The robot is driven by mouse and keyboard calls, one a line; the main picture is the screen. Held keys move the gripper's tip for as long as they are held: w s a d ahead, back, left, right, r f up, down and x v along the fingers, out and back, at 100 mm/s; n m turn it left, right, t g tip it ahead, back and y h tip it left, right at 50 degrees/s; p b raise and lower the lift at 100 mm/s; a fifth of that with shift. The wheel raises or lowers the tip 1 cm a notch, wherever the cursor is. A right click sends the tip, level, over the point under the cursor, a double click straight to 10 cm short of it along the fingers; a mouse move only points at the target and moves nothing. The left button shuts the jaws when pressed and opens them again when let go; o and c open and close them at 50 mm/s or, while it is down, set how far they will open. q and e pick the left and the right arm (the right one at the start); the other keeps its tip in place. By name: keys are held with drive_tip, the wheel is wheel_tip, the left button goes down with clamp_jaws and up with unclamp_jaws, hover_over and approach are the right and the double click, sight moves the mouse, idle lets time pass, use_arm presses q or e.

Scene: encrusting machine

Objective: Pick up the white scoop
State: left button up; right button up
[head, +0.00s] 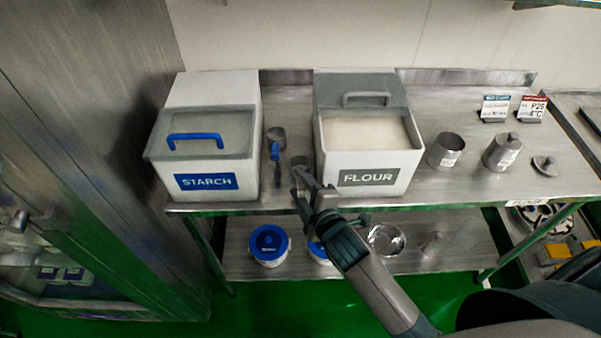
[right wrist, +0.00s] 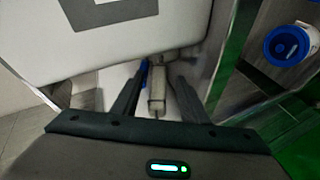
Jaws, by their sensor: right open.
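A metal scoop with a pale handle, the white scoop (head: 299,162), lies on the steel table between the starch and flour bins. In the right wrist view its handle (right wrist: 157,97) lies between my fingers. A second scoop with a blue handle (head: 276,152) lies just to its left. Part of that blue handle (right wrist: 144,73) shows beside one finger in the wrist view. My right gripper (head: 299,186) is open at the table's front edge, its fingers on either side of the pale handle. I cannot tell whether they touch it. My left gripper is not in view.
The starch bin (head: 211,160) stands left and the flour bin (head: 370,160) right of the scoops, leaving a narrow gap. Metal canisters (head: 445,152) stand further right. Blue-lidded tubs (head: 269,245) and a metal bowl (head: 386,239) sit on the lower shelf.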

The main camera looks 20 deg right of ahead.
sight(295, 176)
drive_tip(key=p+x, duration=0.1)
drive_tip(key=x, duration=0.2)
drive_tip(key=shift+w+d, duration=0.2)
drive_tip(key=shift+w, duration=0.15)
drive_tip(key=shift+w+f+p, duration=0.3)
drive_tip(key=shift+w+p, duration=0.05)
drive_tip(key=shift+w, duration=0.1)
drive_tip(key=shift+c, duration=0.6)
clamp_jaws()
